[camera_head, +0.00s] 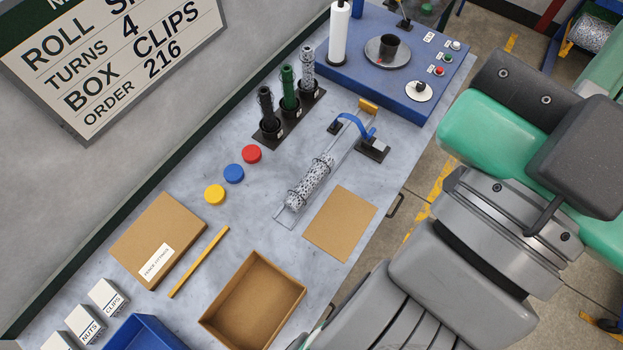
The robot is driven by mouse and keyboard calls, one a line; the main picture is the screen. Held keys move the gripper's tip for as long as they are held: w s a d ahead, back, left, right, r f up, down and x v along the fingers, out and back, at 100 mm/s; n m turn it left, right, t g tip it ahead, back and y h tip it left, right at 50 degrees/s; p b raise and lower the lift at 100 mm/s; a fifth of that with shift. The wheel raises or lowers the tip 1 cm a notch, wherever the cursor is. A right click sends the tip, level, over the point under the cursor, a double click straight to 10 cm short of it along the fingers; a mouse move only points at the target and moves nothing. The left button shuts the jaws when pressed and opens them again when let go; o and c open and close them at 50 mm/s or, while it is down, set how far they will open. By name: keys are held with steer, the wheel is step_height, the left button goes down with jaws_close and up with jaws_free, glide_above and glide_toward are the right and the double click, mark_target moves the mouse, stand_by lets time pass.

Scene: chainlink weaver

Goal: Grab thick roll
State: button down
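No label in view says "thick", so I cannot tell for sure which roll that names. A speckled grey-white roll (311,182) lies on a narrow metal rack mid-bench, with dark rings around it. Three slimmer rolls stand upright in a dark holder (270,139): a black roll (266,105), a green roll (289,88) and a speckled roll (308,68). My gripper is not in view; only bulky grey and green arm parts show at the right.
A blue platform (395,85) at the back carries a white roll (339,32), a round plate with a dark cup and buttons. A brown sheet (341,223), open cardboard box (254,298), closed box (158,240) and coloured caps (233,174) lie on the bench. A sign (110,55) hangs behind.

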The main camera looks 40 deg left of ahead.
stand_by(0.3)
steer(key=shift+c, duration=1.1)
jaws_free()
